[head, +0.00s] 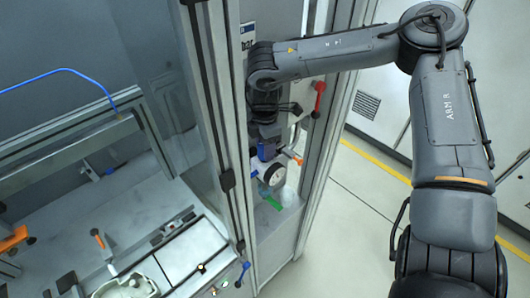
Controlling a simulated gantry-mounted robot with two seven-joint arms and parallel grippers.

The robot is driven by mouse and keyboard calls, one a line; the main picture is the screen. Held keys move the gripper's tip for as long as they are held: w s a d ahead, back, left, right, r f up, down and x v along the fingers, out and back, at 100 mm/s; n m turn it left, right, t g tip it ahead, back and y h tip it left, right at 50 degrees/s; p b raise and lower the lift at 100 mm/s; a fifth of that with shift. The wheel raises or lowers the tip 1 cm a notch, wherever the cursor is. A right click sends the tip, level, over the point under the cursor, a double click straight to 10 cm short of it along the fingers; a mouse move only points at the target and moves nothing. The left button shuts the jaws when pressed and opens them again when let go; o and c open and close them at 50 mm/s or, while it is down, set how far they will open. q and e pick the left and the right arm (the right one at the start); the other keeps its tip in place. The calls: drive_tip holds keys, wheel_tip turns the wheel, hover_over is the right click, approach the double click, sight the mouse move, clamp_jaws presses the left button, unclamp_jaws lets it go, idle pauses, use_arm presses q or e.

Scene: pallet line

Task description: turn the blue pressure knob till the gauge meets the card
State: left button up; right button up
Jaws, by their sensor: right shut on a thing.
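The blue pressure knob (268,152) sits just above the gauge inside the narrow cabinet bay. My right gripper (266,142) reaches down from above and is shut on the knob, hiding part of it. The round gauge (275,174) with a pale face and dark rim is just below the knob; its needle is too small to read. The card (248,41), white with a blue patch and the letters "bar", is on the back of the bay higher up, partly hidden by my right arm. My left gripper is out of view.
A red-handled lever (319,92) is right of my right wrist. An orange lever (293,157) and a green part (273,203) lie close to the gauge. Metal frame posts (222,120) stand to the left of the bay. Open floor lies to the right.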

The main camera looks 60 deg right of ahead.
drive_tip(key=m+b, duration=0.2)
drive_tip(key=shift+m, duration=0.9)
drive_tip(key=shift+b, duration=0.3)
drive_tip(key=o, duration=0.9)
drive_tip(key=shift+o, duration=0.8)
